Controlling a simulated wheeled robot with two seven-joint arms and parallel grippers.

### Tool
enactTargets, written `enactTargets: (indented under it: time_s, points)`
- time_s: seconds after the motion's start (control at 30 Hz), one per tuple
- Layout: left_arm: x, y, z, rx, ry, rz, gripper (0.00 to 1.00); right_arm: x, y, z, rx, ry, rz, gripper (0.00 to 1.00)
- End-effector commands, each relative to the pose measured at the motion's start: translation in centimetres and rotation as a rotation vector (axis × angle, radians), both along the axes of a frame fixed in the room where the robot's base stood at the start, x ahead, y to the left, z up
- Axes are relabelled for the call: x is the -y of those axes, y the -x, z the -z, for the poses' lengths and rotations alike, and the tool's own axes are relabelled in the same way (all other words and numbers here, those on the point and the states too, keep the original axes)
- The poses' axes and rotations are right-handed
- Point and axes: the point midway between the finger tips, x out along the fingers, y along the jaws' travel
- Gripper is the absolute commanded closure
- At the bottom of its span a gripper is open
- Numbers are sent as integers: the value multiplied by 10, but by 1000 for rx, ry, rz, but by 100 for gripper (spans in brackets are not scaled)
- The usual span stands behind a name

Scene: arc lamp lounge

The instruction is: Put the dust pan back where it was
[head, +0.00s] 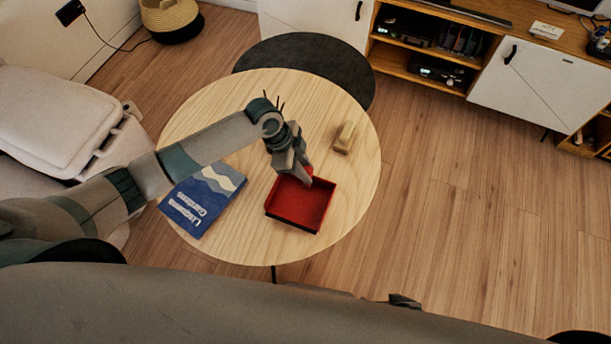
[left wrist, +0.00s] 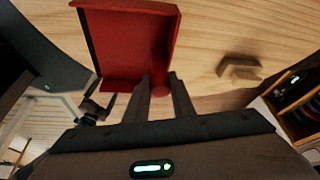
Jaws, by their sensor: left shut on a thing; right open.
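The red dust pan (head: 302,207) is on or just above the round wooden table (head: 225,115), right of the blue book; I cannot tell whether it touches the top. Its open tray also shows in the left wrist view (left wrist: 130,45). My left gripper (head: 305,177) reaches down at the pan's far edge and is shut on it. In the left wrist view the fingers (left wrist: 161,80) close at the pan's near side, hiding part of the grip. My right gripper (head: 404,300) shows only as a small dark part at the lower edge, apart from the table and empty.
A blue book (head: 203,200) lies on the table at left. A small tan block-like object (head: 345,137) stands behind the pan to the right; it also shows in the left wrist view (left wrist: 240,69). A dark round table (head: 310,55) adjoins behind. The floor at right is clear.

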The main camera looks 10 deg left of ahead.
Motion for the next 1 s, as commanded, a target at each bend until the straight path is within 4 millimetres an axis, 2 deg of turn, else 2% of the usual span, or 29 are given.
enactTargets:
  time_s: [0.27, 0.6, 1.0]
  points:
    - [0, 0, 3, 0, 0, 0, 100, 0, 2, 0, -1, 0, 0, 0]
    - [0, 1, 38, 0, 0, -1, 100, -1, 2, 1, 6, -2, -1, 0]
    - [0, 0, 42, 1, 0, 0, 100, -2, 4, 3, -2, -2, -3, 0]
